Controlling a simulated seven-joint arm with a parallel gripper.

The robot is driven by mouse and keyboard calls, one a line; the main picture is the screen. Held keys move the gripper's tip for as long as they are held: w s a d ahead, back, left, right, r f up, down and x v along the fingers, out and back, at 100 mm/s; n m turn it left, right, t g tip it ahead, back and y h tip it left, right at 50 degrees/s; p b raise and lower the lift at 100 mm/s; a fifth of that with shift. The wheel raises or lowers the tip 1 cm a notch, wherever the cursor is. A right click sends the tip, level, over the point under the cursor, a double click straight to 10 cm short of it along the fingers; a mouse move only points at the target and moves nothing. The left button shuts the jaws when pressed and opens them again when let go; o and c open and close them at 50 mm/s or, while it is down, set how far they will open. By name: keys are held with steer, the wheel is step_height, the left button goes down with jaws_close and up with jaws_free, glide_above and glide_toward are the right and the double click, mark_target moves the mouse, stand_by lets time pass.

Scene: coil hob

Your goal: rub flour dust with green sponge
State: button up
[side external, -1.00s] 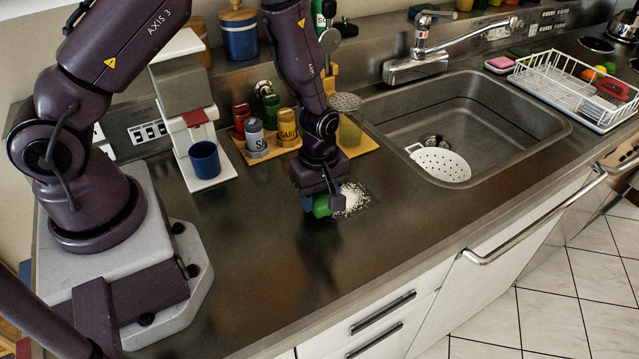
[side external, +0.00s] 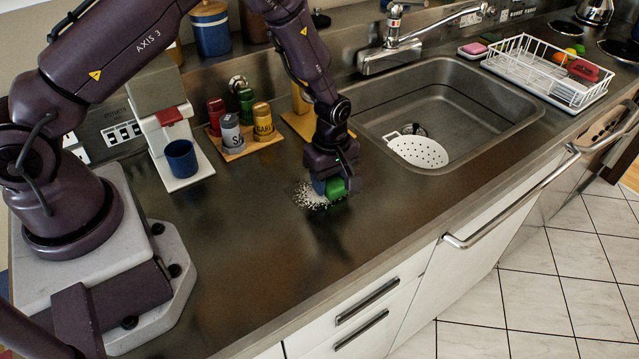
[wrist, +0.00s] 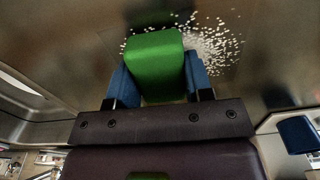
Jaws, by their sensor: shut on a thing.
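The green sponge (side external: 336,189) is held in my gripper (side external: 329,182), low at the counter. The wrist view shows the sponge (wrist: 155,62) between the two blue fingers of my gripper (wrist: 159,82), which are shut on it. The flour dust (side external: 308,197) is a speckled white patch on the dark counter, just left of the sponge in the side view. In the wrist view the flour dust (wrist: 213,45) lies to the right of the sponge, with a few grains at its left edge. The sponge's underside is hidden, so I cannot tell if it touches the counter.
A blue mug (side external: 181,158) stands at a white machine on the left. Several spice jars stand on a wooden board (side external: 246,148) behind. The sink (side external: 455,105), holding a white strainer (side external: 418,152), is to the right. The counter in front (side external: 270,255) is clear.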

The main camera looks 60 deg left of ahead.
mark_target(297, 200)
steer(key=shift+w+f, duration=0.15)
steer(key=shift+w, duration=1.8)
steer(key=shift+s, duration=5.6)
steer(key=shift+s+a, duration=0.1)
steer(key=shift+a, duration=0.65)
steer(key=shift+w, duration=2.3)
steer(key=shift+w+d+r, duration=0.1)
steer(key=shift+w+r, duration=0.1)
steer(key=shift+w, duration=0.6)
steer(key=shift+w+f, duration=0.2)
steer(key=shift+w, duration=2.4)
steer(key=shift+s, duration=5.6)
step_height(297, 200, up, 8)
steer(key=shift+s, duration=0.1)
